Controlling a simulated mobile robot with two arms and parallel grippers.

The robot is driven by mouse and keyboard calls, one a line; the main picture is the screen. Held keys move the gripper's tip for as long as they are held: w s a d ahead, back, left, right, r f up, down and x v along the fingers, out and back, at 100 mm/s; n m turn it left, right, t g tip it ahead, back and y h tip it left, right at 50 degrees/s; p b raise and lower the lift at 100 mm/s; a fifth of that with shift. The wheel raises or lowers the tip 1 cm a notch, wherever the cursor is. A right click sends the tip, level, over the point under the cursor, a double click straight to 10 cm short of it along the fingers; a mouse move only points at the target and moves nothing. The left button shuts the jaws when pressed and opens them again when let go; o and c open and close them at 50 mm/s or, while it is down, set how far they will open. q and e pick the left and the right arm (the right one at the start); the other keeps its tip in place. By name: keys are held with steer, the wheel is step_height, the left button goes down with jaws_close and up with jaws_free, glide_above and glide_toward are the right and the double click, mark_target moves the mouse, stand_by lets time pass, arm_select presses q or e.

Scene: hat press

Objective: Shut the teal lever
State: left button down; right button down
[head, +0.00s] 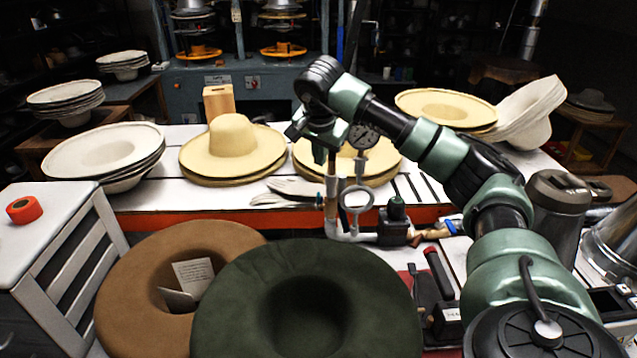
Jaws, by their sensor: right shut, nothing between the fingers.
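My right arm reaches in from the lower right and bends down over an upright pipe assembly (331,212) at the middle of the head view. My right gripper (320,150) is shut and empty at the top of the pipes, left of a round pressure gauge (363,136). I cannot tell if it touches the pipes. A small blue part (452,228) shows on a brass fitting at the right. My left gripper is out of view.
A dark green hat (235,300) and a brown hat (118,290) lie in front. Stacks of pale hats, including a cream one (231,138), stand on the white table behind. A white slatted stand with a red-orange tape roll (24,209) is at left.

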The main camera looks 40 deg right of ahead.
step_height(320, 180, up, 2)
steer(key=n, duration=0.5)
steer(key=n+p, duration=0.1)
steer(key=p, duration=0.2)
glide_above(318, 200)
steer(key=w+d, duration=0.4)
step_height(318, 200, down, 8)
steer(key=shift+s+a+f+g+y+p, duration=0.25)
steer(key=shift+s+a+f, duration=0.1)
steer(key=shift+f, duration=0.2)
steer(key=shift+s+a+f+g+y+p, duration=0.15)
steer(key=shift+s+a+f+y+p, duration=0.15)
steer(key=shift+f, duration=0.25)
steer(key=shift+s+a+f, duration=0.35)
steer(key=shift+s+a, duration=0.05)
steer(key=shift+s, duration=0.1)
steer(key=shift+w+f, duration=0.1)
steer(key=shift+d, duration=0.1)
